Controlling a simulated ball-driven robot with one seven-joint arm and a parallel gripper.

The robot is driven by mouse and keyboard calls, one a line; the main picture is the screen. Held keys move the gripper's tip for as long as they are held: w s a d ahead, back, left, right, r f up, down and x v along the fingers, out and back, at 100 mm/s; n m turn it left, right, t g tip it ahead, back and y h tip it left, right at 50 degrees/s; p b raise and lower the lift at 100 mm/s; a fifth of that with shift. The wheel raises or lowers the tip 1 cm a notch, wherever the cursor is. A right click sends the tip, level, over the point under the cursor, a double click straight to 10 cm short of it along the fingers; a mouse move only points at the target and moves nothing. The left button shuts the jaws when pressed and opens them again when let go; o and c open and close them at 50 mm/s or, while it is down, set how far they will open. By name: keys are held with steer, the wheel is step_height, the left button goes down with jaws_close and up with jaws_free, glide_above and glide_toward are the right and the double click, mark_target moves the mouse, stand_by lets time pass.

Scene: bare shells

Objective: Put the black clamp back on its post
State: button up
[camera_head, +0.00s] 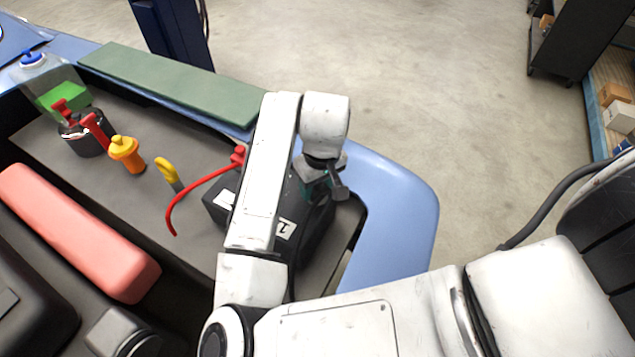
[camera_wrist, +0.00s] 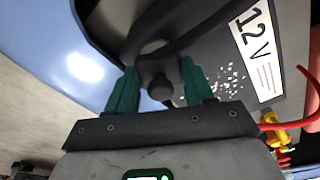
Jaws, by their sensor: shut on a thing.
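The black clamp (camera_wrist: 158,86) is between the two green fingers of my gripper (camera_wrist: 159,68) in the wrist view, with its dark cable curving away above. My gripper is shut on it. In the head view my gripper (camera_head: 314,186) is over the right end of the black battery (camera_head: 313,222), largely hidden by my arm. The battery's grey top (camera_wrist: 213,62) and its 12 V label (camera_wrist: 258,48) show in the wrist view. The post is not clearly visible, so I cannot tell whether the clamp is around it. Pale crumbs (camera_wrist: 229,80) lie on the battery top beside the right finger.
A red clamp (camera_head: 238,156) with a red cable (camera_head: 186,190) is at the battery's left. The blue body edge (camera_head: 397,200) borders the bay on the right.

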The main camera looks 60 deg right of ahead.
stand_by(0.3)
steer(key=o, duration=1.2)
steer(key=shift+o, duration=0.4)
steer(key=shift+o, duration=1.4)
steer(key=shift+r+p, duration=3.2)
steer(key=shift+r, duration=0.35)
